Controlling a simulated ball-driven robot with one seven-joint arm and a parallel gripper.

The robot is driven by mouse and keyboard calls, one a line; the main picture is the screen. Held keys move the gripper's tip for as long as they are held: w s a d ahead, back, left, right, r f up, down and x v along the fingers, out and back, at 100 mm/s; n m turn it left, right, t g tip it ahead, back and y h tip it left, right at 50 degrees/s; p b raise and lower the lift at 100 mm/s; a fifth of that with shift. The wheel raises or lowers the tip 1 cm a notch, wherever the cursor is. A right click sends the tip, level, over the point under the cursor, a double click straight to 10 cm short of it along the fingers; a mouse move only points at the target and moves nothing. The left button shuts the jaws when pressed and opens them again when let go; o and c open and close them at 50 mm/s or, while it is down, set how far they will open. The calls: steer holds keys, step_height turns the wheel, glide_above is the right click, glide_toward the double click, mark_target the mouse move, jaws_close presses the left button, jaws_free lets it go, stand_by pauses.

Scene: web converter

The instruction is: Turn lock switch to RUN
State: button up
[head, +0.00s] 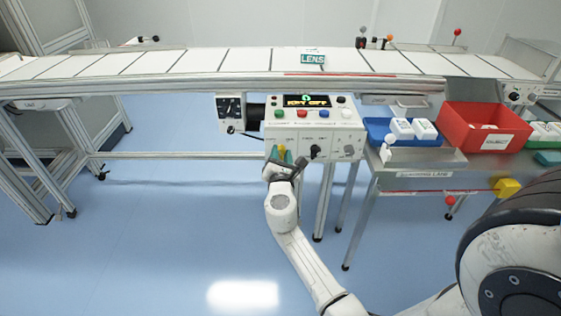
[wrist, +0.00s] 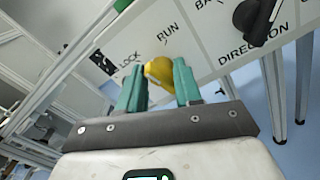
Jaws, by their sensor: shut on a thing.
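The lock switch is a yellow knob (wrist: 158,70) on the white control panel (head: 312,132), with the words LOCK and RUN printed by it in the wrist view. My gripper (wrist: 158,88), with green fingers, is shut on the yellow knob, one finger on each side. In the head view my gripper (head: 281,160) is at the lower left of the panel, and a bit of yellow knob (head: 282,149) shows between the fingers. Which word the knob points to cannot be told. The panel display (head: 306,101) reads what looks like KEY OFF.
A black DIRECTION knob (wrist: 252,20) is right of the yellow knob. Several coloured buttons sit above, below the conveyor (head: 180,66). A blue tray (head: 377,133) with white boxes and a red bin (head: 465,118) stand on a side table at right. Floor at left is clear.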

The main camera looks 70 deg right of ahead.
steer(key=m+b, duration=0.2)
steer(key=f+m+b, duration=0.1)
steer(key=m, duration=0.1)
steer(key=shift+s, duration=0.25)
steer(key=m+b, duration=0.2)
steer(key=m, duration=0.1)
steer(key=shift+f+m+b, duration=0.15)
steer(key=shift+m+b, duration=0.15)
steer(key=shift+b, duration=0.1)
steer(key=m+b, duration=0.2)
steer(key=m, duration=0.1)
steer(key=shift+c, duration=0.2)
steer(key=shift+o, duration=0.3)
steer(key=shift+m+b, duration=1)
steer(key=shift+m, duration=0.2)
steer(key=shift+w, duration=0.1)
steer(key=o, duration=1)
steer(key=shift+r, duration=0.2)
steer(key=shift+a+r, duration=0.1)
steer(key=v, duration=1)
steer(key=shift+a+p, duration=0.3)
steer(key=shift+p, duration=0.1)
